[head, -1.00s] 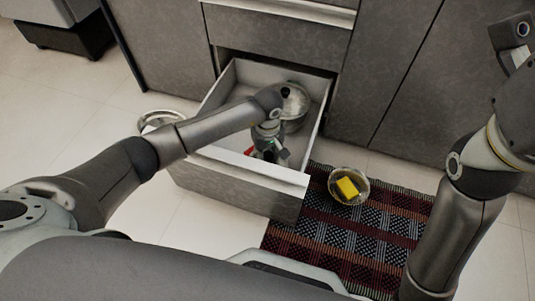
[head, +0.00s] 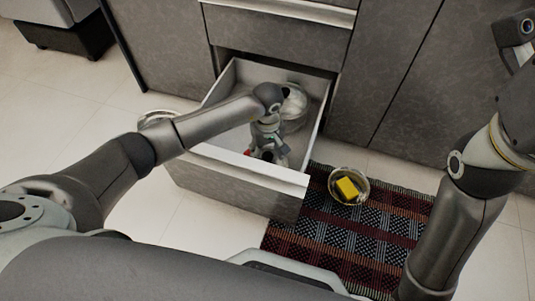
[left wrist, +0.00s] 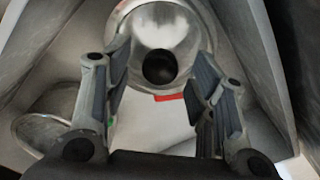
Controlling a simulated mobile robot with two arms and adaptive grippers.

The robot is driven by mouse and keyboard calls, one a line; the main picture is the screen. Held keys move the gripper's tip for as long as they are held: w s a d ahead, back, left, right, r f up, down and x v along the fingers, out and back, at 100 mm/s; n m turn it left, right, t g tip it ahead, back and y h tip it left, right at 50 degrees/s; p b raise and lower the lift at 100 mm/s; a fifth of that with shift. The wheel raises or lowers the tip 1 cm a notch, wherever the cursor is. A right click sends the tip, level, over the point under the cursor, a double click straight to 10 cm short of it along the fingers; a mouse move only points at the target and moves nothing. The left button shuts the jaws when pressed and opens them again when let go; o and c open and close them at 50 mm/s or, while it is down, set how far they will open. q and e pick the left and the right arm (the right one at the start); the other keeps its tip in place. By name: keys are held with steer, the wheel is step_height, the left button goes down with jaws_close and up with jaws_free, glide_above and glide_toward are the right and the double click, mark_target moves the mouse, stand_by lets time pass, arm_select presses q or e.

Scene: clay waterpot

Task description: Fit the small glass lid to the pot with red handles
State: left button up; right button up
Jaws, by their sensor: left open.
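My left gripper (head: 268,156) points down into the open drawer (head: 197,181), its fingers apart and empty. In the left wrist view, a round, shiny lid-like dome (left wrist: 160,28) with a black knob lies beyond and between the fingertips, seemingly not gripped. A red piece (left wrist: 170,97), perhaps a handle, shows at its lower rim. A round silvery vessel (head: 296,103) sits at the drawer's back right, partly hidden by my left arm. A small red spot (head: 248,153) shows beside the gripper. I cannot tell which of these belongs to the pot with red handles. My right gripper is out of view.
A silvery round vessel (head: 156,118) stands on the floor left of the drawer, partly behind my arm. A bowl (head: 360,196) with a yellow block (head: 347,187) sits on a patterned rug (head: 330,240) at the right. Drawer walls stand close around the gripper.

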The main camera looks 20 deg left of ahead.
arm_select(q)
step_height(320, 180, up, 10)
steer(key=shift+r, duration=0.2)
stand_by(0.5)
